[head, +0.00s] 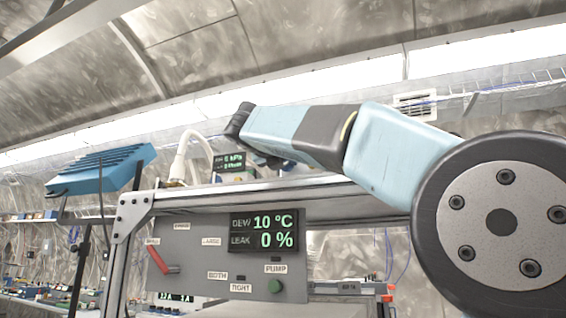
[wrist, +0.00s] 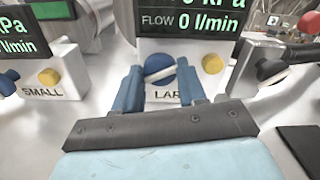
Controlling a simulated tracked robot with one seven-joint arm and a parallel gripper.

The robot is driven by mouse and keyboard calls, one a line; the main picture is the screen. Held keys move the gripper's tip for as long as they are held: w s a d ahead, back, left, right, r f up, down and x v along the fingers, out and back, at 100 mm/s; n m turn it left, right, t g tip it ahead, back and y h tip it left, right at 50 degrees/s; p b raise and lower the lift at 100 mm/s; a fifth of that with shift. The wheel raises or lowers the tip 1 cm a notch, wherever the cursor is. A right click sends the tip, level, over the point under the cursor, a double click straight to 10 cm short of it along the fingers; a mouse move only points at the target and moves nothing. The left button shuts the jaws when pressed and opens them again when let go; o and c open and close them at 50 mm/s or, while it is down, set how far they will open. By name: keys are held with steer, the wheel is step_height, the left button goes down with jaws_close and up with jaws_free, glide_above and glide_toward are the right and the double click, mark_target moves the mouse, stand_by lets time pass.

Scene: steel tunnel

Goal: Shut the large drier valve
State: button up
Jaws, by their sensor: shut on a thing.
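My gripper (wrist: 160,78) has one blue finger on each side of the knob and is shut on the handle. In the head view my arm reaches over the frame's top beam and my fingers are hidden.
A display (wrist: 190,20) above the valve reads flow 0 l/min. A box labelled SMALL (wrist: 42,91) with a yellow knob (wrist: 48,76) stands to the left. Another unit with a dark knob (wrist: 268,68) stands to the right. The front panel (head: 200,258) has a red lever (head: 161,258).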

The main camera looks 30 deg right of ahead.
steer(key=c, duration=0.4)
steer(key=shift+m, duration=0.3)
steer(key=m, duration=1.7)
steer(key=shift+d+f, duration=0.1)
steer(key=shift+f, duration=0.1)
steer(key=m, duration=0.5)
steer(key=shift+f+m, duration=0.15)
steer(key=shift+m, duration=0.25)
